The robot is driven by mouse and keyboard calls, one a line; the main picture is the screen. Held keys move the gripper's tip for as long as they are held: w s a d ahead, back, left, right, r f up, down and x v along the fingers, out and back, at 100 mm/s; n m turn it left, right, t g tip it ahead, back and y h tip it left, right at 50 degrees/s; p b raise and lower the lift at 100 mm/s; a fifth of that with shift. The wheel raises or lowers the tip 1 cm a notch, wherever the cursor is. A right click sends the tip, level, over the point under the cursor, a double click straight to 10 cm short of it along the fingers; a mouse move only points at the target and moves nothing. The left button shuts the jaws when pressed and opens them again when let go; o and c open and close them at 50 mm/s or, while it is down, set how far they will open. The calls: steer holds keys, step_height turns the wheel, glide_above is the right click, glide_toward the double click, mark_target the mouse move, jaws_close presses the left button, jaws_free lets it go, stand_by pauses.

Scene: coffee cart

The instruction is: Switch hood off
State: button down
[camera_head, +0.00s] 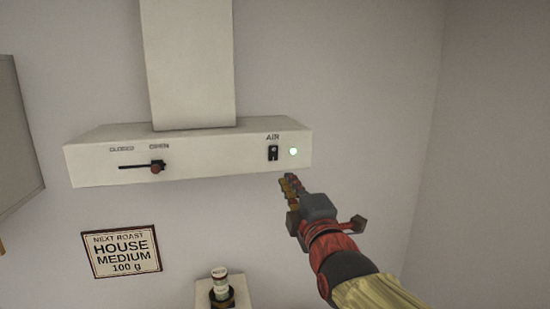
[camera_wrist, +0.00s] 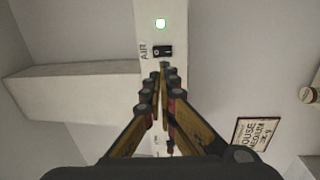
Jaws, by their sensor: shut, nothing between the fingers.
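The white hood (camera_head: 200,165) hangs on the wall in the head view, with its front panel facing me. The black rocker switch (camera_head: 273,153) under the label AIR is on the right of the panel. I cannot tell whether the fingertips touch the panel.
A slider knob (camera_head: 157,167) sits at the OPEN end of its slot on the left of the panel. A sign (camera_head: 121,251) reading HOUSE MEDIUM is on the wall below. A white-capped canister (camera_head: 220,282) stands low in the middle. The wall to the right is clear.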

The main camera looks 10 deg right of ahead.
mark_target(273, 151)
steer(key=shift+s+a, duration=0.1)
steer(key=shift+s, duration=0.1)
steer(key=shift+w, duration=0.15)
steer(key=w+p, duration=0.1)
steer(key=w, duration=0.3)
steer(key=w+r+p, duration=0.1)
steer(key=w+p, duration=0.1)
steer(key=w, duration=0.3)
steer(key=w+p, duration=0.1)
steer(key=w, duration=0.3)
steer(key=shift+w+r+p, duration=0.3)
steer(key=shift+r+p, duration=0.05)
steer(key=shift+r, duration=0.05)
steer(key=shift+w, duration=0.1)
steer(key=shift+b, duration=0.3)
steer(key=shift+w+f+b, duration=0.1)
steer(key=shift+w+b, duration=0.1)
steer(key=shift+b, duration=0.3)
steer(key=shift+w+b, duration=0.15)
steer(key=shift+b, duration=0.4)
steer(key=shift+r+p, duration=0.3)
steer(key=shift+p, duration=0.05)
steer(key=shift+f, duration=0.1)
